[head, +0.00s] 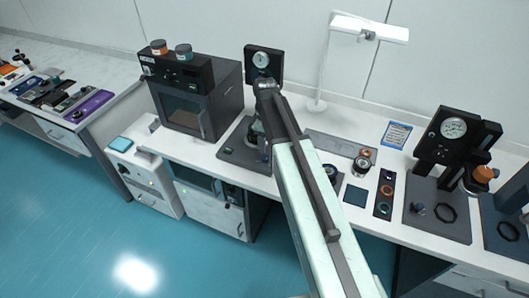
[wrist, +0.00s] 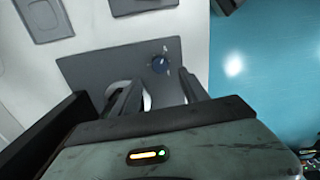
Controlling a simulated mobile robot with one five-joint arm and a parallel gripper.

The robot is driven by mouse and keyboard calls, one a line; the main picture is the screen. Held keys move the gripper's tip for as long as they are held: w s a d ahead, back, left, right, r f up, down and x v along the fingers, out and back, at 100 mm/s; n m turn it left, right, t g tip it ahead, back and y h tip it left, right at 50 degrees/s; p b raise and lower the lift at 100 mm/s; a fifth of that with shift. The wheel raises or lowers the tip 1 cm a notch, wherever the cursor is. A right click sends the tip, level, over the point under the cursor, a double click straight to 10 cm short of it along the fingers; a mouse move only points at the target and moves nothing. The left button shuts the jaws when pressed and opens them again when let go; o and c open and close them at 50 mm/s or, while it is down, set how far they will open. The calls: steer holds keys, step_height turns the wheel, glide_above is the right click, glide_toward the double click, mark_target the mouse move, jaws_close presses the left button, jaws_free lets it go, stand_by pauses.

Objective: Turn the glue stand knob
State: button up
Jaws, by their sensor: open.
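In the wrist view a small dark blue knob (wrist: 160,65) sits on a grey base plate (wrist: 88,68). My gripper (wrist: 158,88) is open, with its two dark fingers pointing toward the plate and the knob beyond and between the fingertips. In the head view my arm reaches to a stand with a black gauge head (head: 262,62) and a dark base plate (head: 235,153). I cannot read the knob's turn angle.
A white lamp (head: 368,30) stands behind. To the right are a jar (head: 362,163), a blue square pad (head: 355,195) and another gauge stand (head: 452,128) with its own dark knob (head: 418,209).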

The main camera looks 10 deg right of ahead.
mark_target(265, 157)
step_height(265, 157, down, 8)
steer(key=b, duration=0.7)
steer(key=shift+b, duration=0.3)
steer(key=shift+r, duration=0.15)
jaws_close()
